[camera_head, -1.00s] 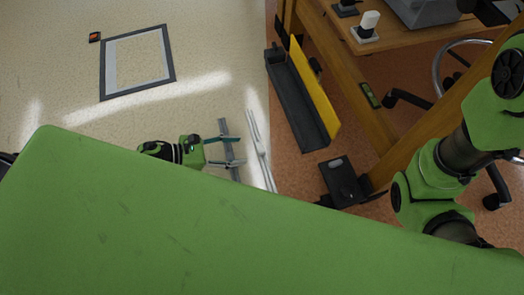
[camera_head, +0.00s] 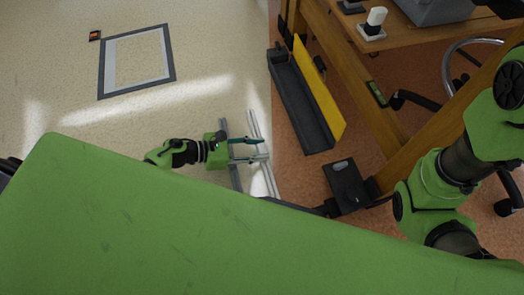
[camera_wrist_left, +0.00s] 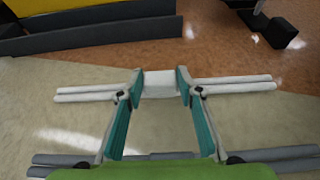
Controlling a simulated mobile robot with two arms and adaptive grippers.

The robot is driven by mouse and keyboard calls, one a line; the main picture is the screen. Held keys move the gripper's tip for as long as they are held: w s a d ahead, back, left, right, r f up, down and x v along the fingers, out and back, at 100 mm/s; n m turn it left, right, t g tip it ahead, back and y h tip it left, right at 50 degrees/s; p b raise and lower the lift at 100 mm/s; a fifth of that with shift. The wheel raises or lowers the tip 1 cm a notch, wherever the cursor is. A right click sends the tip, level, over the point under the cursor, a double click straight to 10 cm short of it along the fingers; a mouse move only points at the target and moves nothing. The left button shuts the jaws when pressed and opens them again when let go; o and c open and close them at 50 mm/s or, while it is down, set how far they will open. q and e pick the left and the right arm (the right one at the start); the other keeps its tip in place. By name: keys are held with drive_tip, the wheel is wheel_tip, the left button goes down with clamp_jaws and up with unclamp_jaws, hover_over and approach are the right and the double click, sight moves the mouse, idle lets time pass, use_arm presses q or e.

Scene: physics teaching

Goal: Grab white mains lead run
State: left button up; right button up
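The white mains lead run (camera_head: 254,128) is a pair of thin white tubes on the pale floor, joined by a white block. In the left wrist view its tubes (camera_wrist_left: 240,84) lie across the picture, with the white block (camera_wrist_left: 160,84) at the middle. My left gripper (camera_head: 265,149) has one finger at each end of this block. Its fingertips (camera_wrist_left: 160,86) look pressed to the block with no clear gap. Whether the run is off the floor cannot be told. My right arm shows at the right, but its gripper is out of view.
A parallel grey run (camera_head: 235,178) lies just left of the white one. A dark trough with a yellow panel (camera_head: 318,88) stands beyond, near a wooden bench (camera_head: 350,70). A black box (camera_head: 345,185) is on the brown floor. Pale floor at left is mostly clear around a framed mat (camera_head: 103,75).

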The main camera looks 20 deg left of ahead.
use_arm(q)
drive_tip(key=c, duration=0.5)
